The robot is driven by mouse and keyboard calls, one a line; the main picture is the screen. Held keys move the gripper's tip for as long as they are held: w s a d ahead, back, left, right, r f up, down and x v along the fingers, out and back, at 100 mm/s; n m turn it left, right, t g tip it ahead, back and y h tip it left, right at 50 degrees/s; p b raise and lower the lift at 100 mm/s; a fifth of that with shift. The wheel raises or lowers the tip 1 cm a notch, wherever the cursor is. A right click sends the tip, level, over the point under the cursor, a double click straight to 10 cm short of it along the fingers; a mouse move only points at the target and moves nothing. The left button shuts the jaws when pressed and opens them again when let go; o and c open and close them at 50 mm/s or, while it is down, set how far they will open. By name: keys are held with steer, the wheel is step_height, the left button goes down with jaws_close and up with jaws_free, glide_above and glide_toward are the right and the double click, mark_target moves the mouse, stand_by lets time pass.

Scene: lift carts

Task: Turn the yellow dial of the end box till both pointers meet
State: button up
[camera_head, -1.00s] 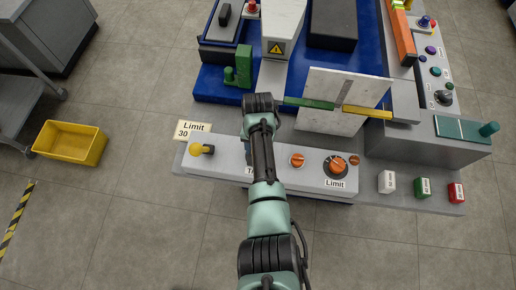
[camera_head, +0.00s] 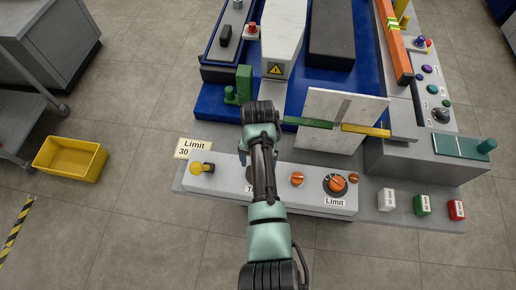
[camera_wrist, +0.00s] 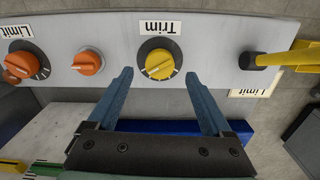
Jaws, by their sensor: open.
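The yellow dial (camera_wrist: 159,66) sits on a dark round base on the light grey box front, beside a label reading "Trim", in the wrist view. My gripper (camera_wrist: 158,77) is open, its two blue fingers reaching to either side of the dial, apart from it in the picture. In the head view my arm hides most of the dial. The green pointer (camera_head: 308,123) and the yellow pointer (camera_head: 366,130) lie across a white plate (camera_head: 330,104), their inner ends close together near a grey vertical strip. Whether they line up exactly is hard to tell.
An orange knob (camera_head: 297,178) and the orange "Limit" dial (camera_head: 336,184) sit to the right on the box. A yellow-knobbed lever (camera_head: 198,168) is at its left end.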

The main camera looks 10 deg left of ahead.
step_height(320, 180, up, 9)
steer(key=shift+f, duration=0.1)
stand_by(0.6)
steer(key=w+a+r+t+y, duration=0.1)
steer(key=w+a+r+t, duration=0.1)
steer(key=w+r+t, duration=0.85)
step_height(320, 180, up, 23)
steer(key=w+d+n+t+y, duration=0.1)
steer(key=w+d+t, duration=0.1)
steer(key=t, duration=0.2)
steer(key=s+d+r+t, duration=0.1)
steer(key=s+r+t, duration=0.3)
steer(key=r, duration=0.6)
steer(key=s+d+r+t+h, duration=0.1)
steer(key=s+r+t, duration=0.3)
steer(key=s+r, duration=0.5)
steer(key=s+d+r+t+h, duration=0.1)
steer(key=s+d+r+t, duration=0.2)
steer(key=r, duration=0.7)
steer(key=s+t, duration=0.2)
steer(key=s, duration=0.1)
steer(key=shift+s+d+r, duration=0.25)
steer(key=shift+s+r, duration=0.05)
steer(key=shift+r, duration=0.05)
steer(key=shift+f, duration=0.1)
